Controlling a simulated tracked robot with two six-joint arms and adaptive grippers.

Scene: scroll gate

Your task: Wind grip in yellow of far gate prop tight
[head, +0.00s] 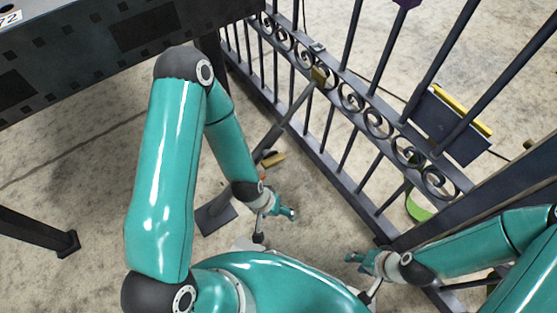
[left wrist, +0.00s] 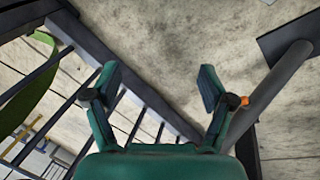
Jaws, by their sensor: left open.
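The gate prop is a dark slanted pole (head: 287,122) running from a floor plate (head: 215,217) up to the gate, with a yellow block (head: 319,76) at its top. A small yellow grip (head: 272,159) shows low on the pole, partly behind my left arm. In the left wrist view the pole (left wrist: 278,88) slants at the right, with a small orange piece (left wrist: 238,100) beside the right finger. My left gripper (head: 283,211) is open and empty near the prop's foot; its spread fingers show in the left wrist view (left wrist: 158,86). My right gripper (head: 360,257) is low at the right, its jaws unclear.
The dark gate (head: 342,92) with scrolls and bars runs diagonally across the right. A dark table (head: 110,45) stands at the upper left. A green round thing (head: 418,207) lies behind the gate. A dark panel with a yellow bar (head: 450,125) is at the right.

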